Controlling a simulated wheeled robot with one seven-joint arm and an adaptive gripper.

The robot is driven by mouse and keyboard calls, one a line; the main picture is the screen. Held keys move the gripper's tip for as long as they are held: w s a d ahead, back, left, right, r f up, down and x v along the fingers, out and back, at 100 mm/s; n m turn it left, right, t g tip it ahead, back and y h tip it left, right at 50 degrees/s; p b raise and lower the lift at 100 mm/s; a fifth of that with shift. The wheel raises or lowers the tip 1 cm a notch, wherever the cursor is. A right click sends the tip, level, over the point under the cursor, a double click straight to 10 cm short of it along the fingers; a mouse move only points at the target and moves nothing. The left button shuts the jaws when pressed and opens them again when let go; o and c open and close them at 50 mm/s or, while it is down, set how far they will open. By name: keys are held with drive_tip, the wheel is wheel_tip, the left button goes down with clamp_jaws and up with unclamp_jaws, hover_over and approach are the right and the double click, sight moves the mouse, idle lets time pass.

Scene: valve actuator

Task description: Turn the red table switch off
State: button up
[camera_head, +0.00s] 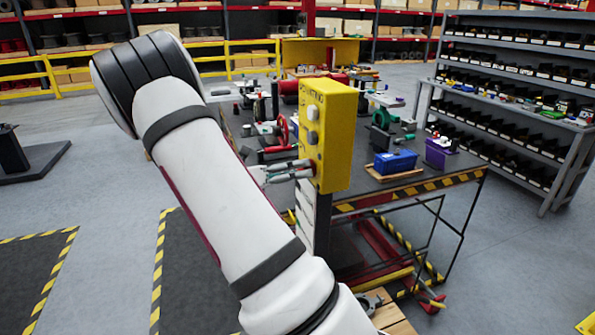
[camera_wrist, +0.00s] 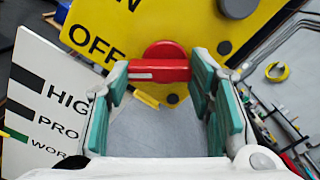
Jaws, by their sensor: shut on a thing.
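The red switch (camera_wrist: 160,68) is a round knob with a bar handle on a yellow control box (camera_wrist: 185,25). Its handle lies roughly level in the wrist view, with a white mark at its left end. The word OFF is printed up and left of it, with part of another word above. My gripper (camera_wrist: 162,82) has its green-padded fingers on both ends of the handle and is shut on it. In the head view, my gripper (camera_head: 304,170) reaches the lower left face of the yellow box (camera_head: 335,140); the red switch cannot be made out there.
A white sign (camera_wrist: 45,100) with black print stands left of my fingers. The workbench (camera_head: 425,183) behind the box holds a red handwheel (camera_head: 281,129), a blue box (camera_head: 396,161) and several tools. A shelf rack (camera_head: 520,85) stands right; open floor lies left.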

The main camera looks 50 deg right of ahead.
drive_tip(key=shift+n, duration=0.6)
drive_tip(key=o, duration=1.2)
drive_tip(key=shift+c, duration=0.2)
drive_tip(key=v, duration=1.2)
drive_tip(key=shift+s+a, duration=0.15)
